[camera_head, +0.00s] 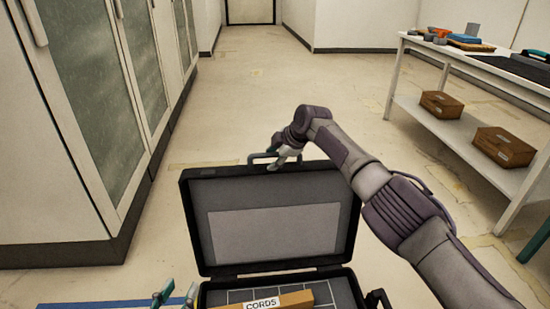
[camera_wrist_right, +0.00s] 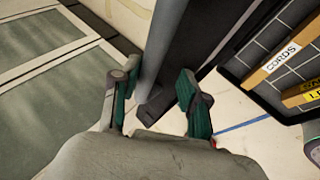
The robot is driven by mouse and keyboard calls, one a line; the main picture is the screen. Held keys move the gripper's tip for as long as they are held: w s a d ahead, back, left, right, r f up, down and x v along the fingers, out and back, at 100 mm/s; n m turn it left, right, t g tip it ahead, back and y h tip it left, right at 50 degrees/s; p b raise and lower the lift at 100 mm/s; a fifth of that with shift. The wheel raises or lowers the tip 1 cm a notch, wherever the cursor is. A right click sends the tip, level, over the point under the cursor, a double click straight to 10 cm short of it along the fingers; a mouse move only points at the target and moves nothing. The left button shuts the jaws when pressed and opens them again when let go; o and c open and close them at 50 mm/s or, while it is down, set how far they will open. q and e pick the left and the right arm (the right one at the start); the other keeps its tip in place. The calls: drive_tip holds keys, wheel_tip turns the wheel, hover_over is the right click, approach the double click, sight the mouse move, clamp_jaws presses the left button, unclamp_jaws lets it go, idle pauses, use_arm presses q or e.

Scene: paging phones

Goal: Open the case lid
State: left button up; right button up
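The black case (camera_head: 358,290) stands at the bottom centre of the head view. Its lid (camera_head: 190,225) is up, close to upright, with its grey inner side facing me. My left gripper (camera_head: 176,296) is at the case's left front, fingers apart, mostly cut off by the frame.
A box labelled CORDS (camera_head: 290,301) lies in the case; it also shows in the right wrist view (camera_wrist_right: 265,70). Tall cabinets (camera_head: 75,120) line the left. A white table (camera_head: 480,140) with wooden boxes stands at the right. The floor behind the case is clear.

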drive_tip(key=shift+s+d, duration=0.1)
drive_tip(key=shift+s+d+r, duration=0.1)
drive_tip(key=shift+d+r, duration=0.05)
drive_tip(key=shift+r, duration=0.05)
drive_tip(key=v, duration=1.1)
drive_tip(key=shift+r, duration=0.25)
